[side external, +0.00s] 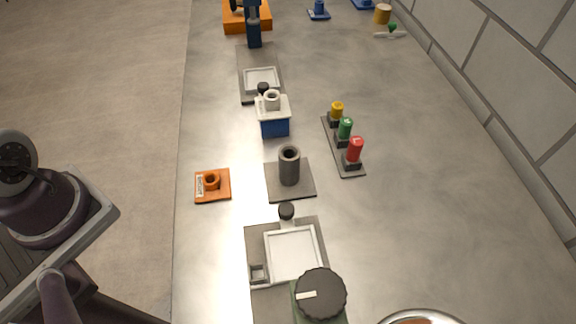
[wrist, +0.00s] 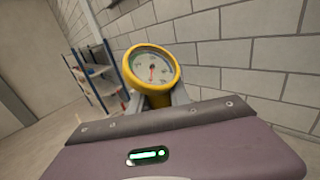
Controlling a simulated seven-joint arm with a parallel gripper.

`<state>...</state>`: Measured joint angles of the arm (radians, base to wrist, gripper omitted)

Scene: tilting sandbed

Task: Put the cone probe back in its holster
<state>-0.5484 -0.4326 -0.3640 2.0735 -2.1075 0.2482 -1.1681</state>
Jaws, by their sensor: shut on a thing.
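In the wrist view a yellow-rimmed round dial gauge (wrist: 152,70) stands up between the fingers of my gripper (wrist: 152,98). It appears to be the head of the cone probe, and my gripper is shut on it. The probe's shaft and tip are hidden. In the side view an upright dark grey tube (side external: 289,167) stands on a square grey plate. I cannot tell for certain which is the holster. My arm is left of the bench; the held probe does not show there.
A sand-coloured grey bench top carries a blue-and-white block (side external: 273,117), yellow, green and red knobs on a strip (side external: 344,150), and a pale square tray (side external: 293,256). A black-topped dial (side external: 320,295) and a metal bowl (side external: 424,317) are at the front. A block wall (side external: 520,80) bounds the right.

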